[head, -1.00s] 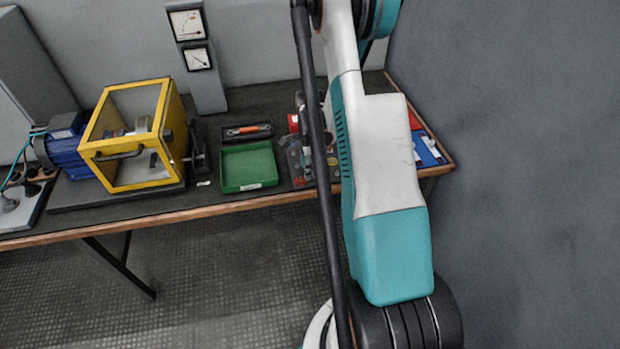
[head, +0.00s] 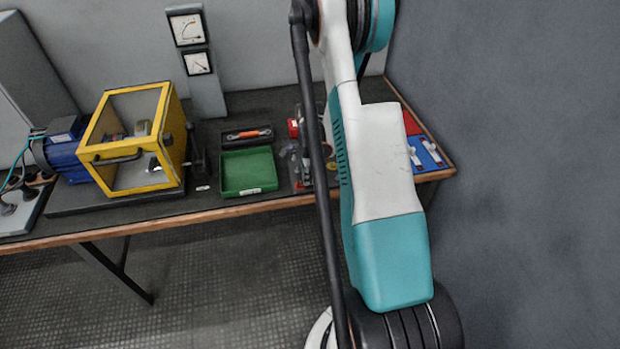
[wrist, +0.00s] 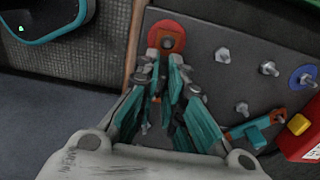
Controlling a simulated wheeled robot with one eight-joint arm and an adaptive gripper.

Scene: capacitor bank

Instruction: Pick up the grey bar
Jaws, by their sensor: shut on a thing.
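In the wrist view my gripper (wrist: 168,62) has its teal fingers close together over a grey panel (wrist: 215,42) with metal studs. Its tips are just below a red-orange disc (wrist: 166,33) with a dark centre, at the panel's left. The fingers are shut on a narrow thing, taken to be the grey bar; they hide most of it and its outline is unclear. Part of something orange-brown shows between the fingertips. In the head view my arm hides the gripper and the bar.
Right in the wrist view are a teal-and-orange link (wrist: 258,128), a blue disc (wrist: 303,78) and a red box (wrist: 302,138). In the head view, a green tray (head: 249,172), a yellow-framed box (head: 130,140) and a blue motor (head: 65,150) stand on the bench.

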